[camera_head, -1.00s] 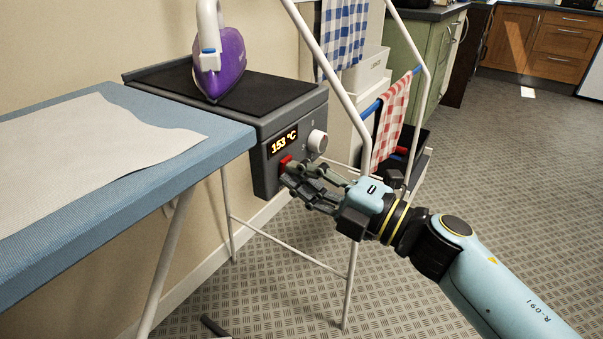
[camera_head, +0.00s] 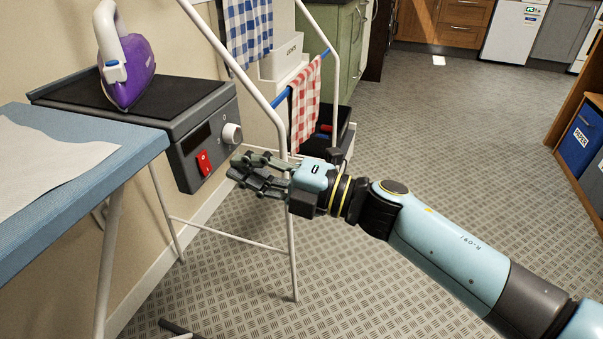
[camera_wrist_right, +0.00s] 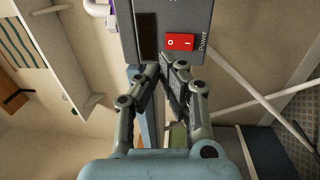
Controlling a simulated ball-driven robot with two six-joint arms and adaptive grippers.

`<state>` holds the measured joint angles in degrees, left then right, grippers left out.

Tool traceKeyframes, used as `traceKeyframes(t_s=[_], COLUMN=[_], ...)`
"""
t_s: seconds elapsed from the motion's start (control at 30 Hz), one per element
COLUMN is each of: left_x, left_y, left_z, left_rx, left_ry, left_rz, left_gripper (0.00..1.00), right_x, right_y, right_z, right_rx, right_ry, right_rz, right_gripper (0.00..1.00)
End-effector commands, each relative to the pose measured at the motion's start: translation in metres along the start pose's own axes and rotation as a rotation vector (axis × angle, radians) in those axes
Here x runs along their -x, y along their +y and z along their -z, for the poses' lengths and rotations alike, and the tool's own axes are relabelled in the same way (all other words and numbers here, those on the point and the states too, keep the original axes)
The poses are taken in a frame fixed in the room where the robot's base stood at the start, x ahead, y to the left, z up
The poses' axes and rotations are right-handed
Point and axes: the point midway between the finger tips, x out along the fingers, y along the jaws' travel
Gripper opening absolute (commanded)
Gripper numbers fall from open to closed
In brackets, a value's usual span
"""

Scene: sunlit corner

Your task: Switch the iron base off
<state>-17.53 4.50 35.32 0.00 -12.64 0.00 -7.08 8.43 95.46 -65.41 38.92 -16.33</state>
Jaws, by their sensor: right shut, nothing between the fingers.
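The iron base (camera_head: 200,125) is a dark grey box at the end of the ironing board, with a dark, blank display (camera_head: 195,138), a white knob (camera_head: 232,133) and a red power switch (camera_head: 204,162) on its front. The purple and white iron (camera_head: 128,70) stands on its black top. My right gripper (camera_head: 238,170) is shut and empty, to the right of the switch and apart from it. In the right wrist view the red switch (camera_wrist_right: 180,41), marked 0 and I, lies just beyond the fingertips (camera_wrist_right: 166,68). My left gripper is not in view.
The blue ironing board (camera_head: 120,158) with a pale cloth (camera_head: 50,160) fills the left. A white drying rack (camera_head: 250,90) with a blue-checked cloth (camera_head: 248,30) and a red-checked cloth (camera_head: 305,108) stands close behind my right gripper. Open floor lies to the right.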

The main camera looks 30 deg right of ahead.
Motion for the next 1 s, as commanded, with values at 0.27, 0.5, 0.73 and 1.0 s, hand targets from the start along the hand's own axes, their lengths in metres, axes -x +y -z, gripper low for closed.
traceKeyframes(t_s=[0.27, 0.5, 0.73, 1.0], left_x=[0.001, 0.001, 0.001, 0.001], left_y=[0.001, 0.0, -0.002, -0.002], left_z=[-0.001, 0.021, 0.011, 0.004], left_rx=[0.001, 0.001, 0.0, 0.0], left_ry=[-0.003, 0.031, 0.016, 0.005], left_rz=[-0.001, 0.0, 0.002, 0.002], left_gripper=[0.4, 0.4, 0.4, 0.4], right_x=[0.053, 0.078, 0.081, 0.081], right_y=[0.011, 0.018, 0.019, 0.019], right_z=[0.0, 0.0, 0.0, 0.0], right_rx=[0.002, 0.001, 0.001, 0.001], right_ry=[0.001, 0.001, 0.0, 0.0], right_rz=[0.004, 0.001, 0.0, 0.0], right_gripper=[0.0, 0.0, 0.0, 0.0])
